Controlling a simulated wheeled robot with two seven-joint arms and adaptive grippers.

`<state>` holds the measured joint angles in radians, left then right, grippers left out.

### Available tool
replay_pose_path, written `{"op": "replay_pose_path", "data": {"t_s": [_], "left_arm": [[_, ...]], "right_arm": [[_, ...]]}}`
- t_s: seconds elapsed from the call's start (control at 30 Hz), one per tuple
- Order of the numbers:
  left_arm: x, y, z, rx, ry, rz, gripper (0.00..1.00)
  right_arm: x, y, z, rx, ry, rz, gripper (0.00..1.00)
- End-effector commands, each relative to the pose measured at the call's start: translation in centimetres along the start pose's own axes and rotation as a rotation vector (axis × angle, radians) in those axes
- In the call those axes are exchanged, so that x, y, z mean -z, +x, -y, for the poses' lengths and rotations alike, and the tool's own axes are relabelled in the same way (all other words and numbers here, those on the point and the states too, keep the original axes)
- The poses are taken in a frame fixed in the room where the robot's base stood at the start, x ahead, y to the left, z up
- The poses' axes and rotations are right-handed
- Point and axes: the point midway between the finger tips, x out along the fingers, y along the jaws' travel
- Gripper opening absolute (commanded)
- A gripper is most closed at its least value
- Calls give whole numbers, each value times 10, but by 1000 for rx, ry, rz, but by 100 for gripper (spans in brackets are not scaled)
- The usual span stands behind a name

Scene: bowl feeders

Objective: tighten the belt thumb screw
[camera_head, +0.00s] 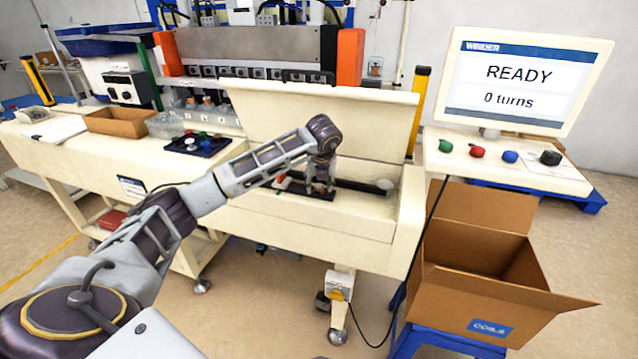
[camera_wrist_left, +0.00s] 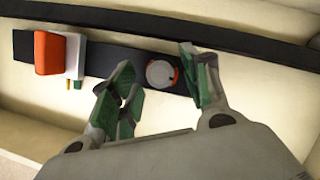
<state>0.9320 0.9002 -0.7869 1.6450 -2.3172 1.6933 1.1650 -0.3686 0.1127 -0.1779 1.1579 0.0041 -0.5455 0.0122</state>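The belt thumb screw looks to be the round grey knob with an orange mark (camera_wrist_left: 161,73) in the left wrist view, set on a dark plate (camera_wrist_left: 103,62). My left gripper (camera_wrist_left: 158,84) is open, with one green-padded finger to the left of the knob and the other to its right. The fingers look apart from the knob; whether either touches it I cannot tell. In the head view my left gripper (camera_head: 320,188) points down into the machine's open trough, and the knob is hidden there. My right gripper is not in view.
An orange block on a white bracket (camera_wrist_left: 56,54) stands left of the knob. A black rail (camera_wrist_left: 170,27) runs behind it. The raised cover (camera_head: 330,120) stands behind my arm. The monitor (camera_head: 520,80) reads READY, 0 turns. An open cardboard box (camera_head: 480,270) stands at right.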

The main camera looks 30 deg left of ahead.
Motion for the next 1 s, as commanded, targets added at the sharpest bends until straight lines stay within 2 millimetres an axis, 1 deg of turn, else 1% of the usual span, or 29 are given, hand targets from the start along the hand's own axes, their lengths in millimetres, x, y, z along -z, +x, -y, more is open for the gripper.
{"op": "replay_pose_path", "data": {"t_s": [0.03, 0.2, 0.3, 0.47, 0.7, 0.83, 1.0], "left_arm": [[0, 0, 0, 0, 0, 0, 37], [0, 0, 0, 0, 0, 0, 15], [0, 0, 0, 0, 0, 0, 4], [0, 0, 0, 2, 4, 0, 4], [0, 0, -1, 18, 45, 0, 4], [0, 0, -1, 38, 92, 1, 4], [-1, 0, -3, 74, 179, 1, 4]], "right_arm": [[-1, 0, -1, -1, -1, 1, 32], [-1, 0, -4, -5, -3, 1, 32], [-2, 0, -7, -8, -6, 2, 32], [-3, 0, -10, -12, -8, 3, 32], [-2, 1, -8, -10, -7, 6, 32], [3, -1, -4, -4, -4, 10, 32], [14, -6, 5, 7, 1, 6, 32]]}}
